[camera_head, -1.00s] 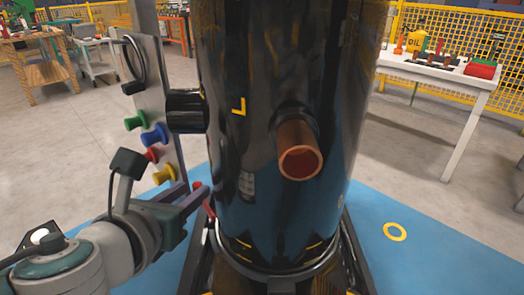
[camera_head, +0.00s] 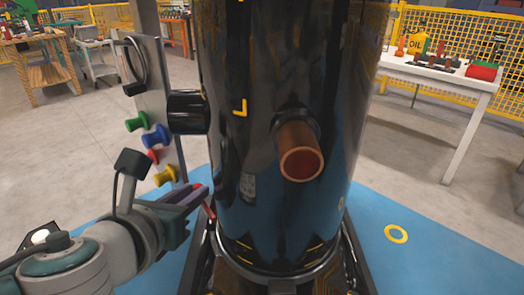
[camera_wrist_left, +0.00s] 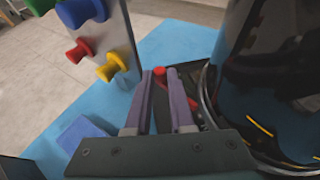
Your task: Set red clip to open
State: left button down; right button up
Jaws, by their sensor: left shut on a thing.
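The red clip (camera_head: 211,213) is a slim red lever low on the left side of the black compressor tank (camera_head: 270,130). Its upper end is hidden by my left gripper (camera_head: 198,191) in the head view. In the left wrist view, the red clip (camera_wrist_left: 181,108) shows between and just past the fingers of my left gripper (camera_wrist_left: 162,74), with its rounded red end at the fingertips. The left gripper is shut on the clip. My right gripper is in neither view.
A panel with green, blue, red and yellow knobs (camera_head: 164,176) stands close above the left gripper. A copper-coloured pipe (camera_head: 301,163) sticks out of the tank's front. A white table (camera_head: 455,80) with tools and an oil bottle stands at the back right.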

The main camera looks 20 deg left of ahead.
pick_arm(q)
jog(key=shift+s+n+y, duration=0.1)
jog(key=shift+n+y, duration=0.2)
dwell(0.4)
jog(key=shift+s+d+n+g+y+p, duration=0.1)
jog(key=shift+s+n+g+y+p, duration=0.35)
jog(key=shift+n+y, duration=0.5)
jog(key=shift+s+a+n+g+y+p, duration=0.1)
jog(key=shift+s+n+g+y+p, duration=0.1)
jog(key=shift+n+g+y, duration=0.55)
jog(key=shift+s+d+n+g+y+p, duration=0.1)
jog(key=shift+s+n+g+y+p, duration=0.2)
jog(key=shift+n+y, duration=0.8)
jog(key=c, duration=1.1)
grip_release()
jog(key=shift+o, duration=0.2)
